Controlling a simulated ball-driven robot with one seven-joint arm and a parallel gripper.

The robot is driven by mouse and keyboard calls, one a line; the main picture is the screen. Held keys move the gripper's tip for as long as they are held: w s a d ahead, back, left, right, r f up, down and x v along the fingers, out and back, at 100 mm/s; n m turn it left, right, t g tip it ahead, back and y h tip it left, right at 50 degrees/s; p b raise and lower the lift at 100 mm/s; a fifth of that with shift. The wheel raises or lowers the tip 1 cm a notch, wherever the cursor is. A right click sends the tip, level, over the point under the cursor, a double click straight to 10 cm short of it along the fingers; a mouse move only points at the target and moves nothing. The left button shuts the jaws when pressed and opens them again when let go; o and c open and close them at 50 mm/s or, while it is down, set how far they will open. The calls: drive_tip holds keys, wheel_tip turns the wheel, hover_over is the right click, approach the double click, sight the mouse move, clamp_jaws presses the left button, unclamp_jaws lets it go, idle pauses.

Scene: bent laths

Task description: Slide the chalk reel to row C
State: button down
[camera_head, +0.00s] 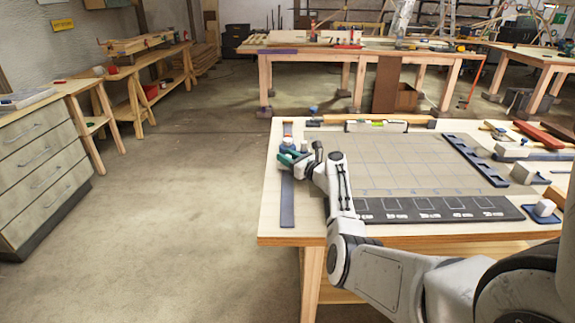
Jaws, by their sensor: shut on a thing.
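My gripper (293,158) is at the left side of the pale wooden table, over a long dark strip (287,208). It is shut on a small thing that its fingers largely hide. A grey mat with a faint grid (400,160) lies right of the gripper. Row letters are too small to read, so I cannot tell which row is C.
A dark panel with outlined boxes (440,209) lies along the mat's front. A dark notched rail (475,158) borders its right side. A level-like tool (375,126) lies at the back. Tools and blocks crowd the table's right end. The floor to the left is clear.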

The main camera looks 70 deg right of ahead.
drive_tip(key=shift+d, duration=0.1)
drive_tip(key=c, duration=0.9)
unclamp_jaws()
drive_tip(key=p+v, duration=0.1)
drive_tip(key=v, duration=0.9)
drive_tip(key=shift+s+a+f+p, duration=0.1)
drive_tip(key=shift+s+a+p, duration=0.1)
drive_tip(key=shift+s+p, duration=0.15)
